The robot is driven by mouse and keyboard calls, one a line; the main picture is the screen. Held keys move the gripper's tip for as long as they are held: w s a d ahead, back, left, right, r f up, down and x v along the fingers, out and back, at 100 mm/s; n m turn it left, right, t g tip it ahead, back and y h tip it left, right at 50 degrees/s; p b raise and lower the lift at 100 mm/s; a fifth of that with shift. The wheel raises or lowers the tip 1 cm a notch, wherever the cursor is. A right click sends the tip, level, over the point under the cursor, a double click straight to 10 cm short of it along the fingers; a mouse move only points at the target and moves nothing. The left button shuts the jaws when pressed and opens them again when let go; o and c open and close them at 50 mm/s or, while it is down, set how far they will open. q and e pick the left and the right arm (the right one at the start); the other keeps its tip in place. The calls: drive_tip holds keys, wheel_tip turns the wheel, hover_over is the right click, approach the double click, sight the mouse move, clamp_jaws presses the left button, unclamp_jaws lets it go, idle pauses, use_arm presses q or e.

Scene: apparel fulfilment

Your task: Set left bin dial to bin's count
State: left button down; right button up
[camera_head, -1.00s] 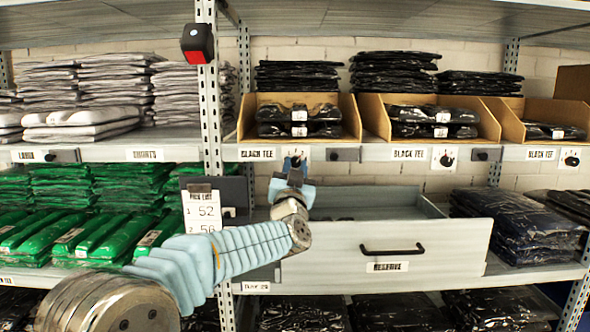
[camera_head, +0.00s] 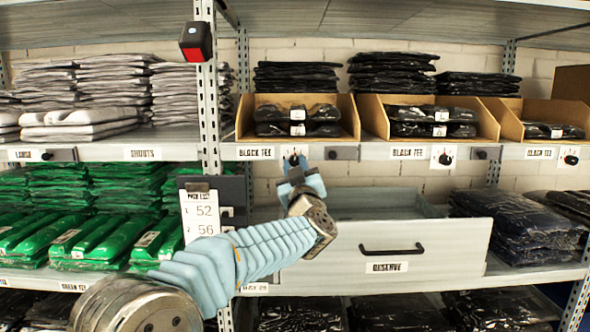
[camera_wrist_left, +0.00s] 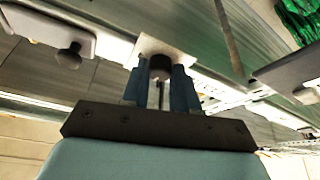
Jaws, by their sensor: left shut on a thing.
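The left bin (camera_head: 245,118) is an open cardboard box on the upper shelf, holding several folded black packs (camera_head: 325,114). Its dial plate (camera_head: 289,151) is a white square on the shelf edge below, right of a "BLACK TEE" label. My left gripper (camera_head: 294,163) is at this dial, shut on its knob, and hides most of it. In the left wrist view the dark round knob (camera_wrist_left: 160,66) sits between the fingertips, in front of the white plate (camera_wrist_left: 148,45). The pointer's setting cannot be read. My right gripper is not in view.
The middle bin (camera_head: 372,112) and right bin (camera_head: 498,117) have their own dials (camera_head: 444,158) and (camera_head: 571,158) with black knobs. An open grey drawer (camera_head: 450,262) juts out below. A pick list (camera_head: 203,212) hangs left of my arm. A black shelf-edge knob (camera_head: 333,154) is close by.

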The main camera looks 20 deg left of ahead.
use_arm(q)
drive_tip(key=shift+n+y, duration=0.3)
drive_tip(key=shift+n, duration=0.6)
drive_tip(key=shift+n+g, duration=0.3)
drive_tip(key=c, duration=0.9)
unclamp_jaws()
drive_tip(key=shift+o, duration=0.2)
drive_tip(key=shift+d, duration=0.1)
drive_tip(key=b+v, duration=0.2)
drive_tip(key=v, duration=1.1)
drive_tip(key=shift+s+d+f, duration=0.2)
drive_tip(key=shift+s+f, duration=0.05)
drive_tip(key=shift+s, duration=0.05)
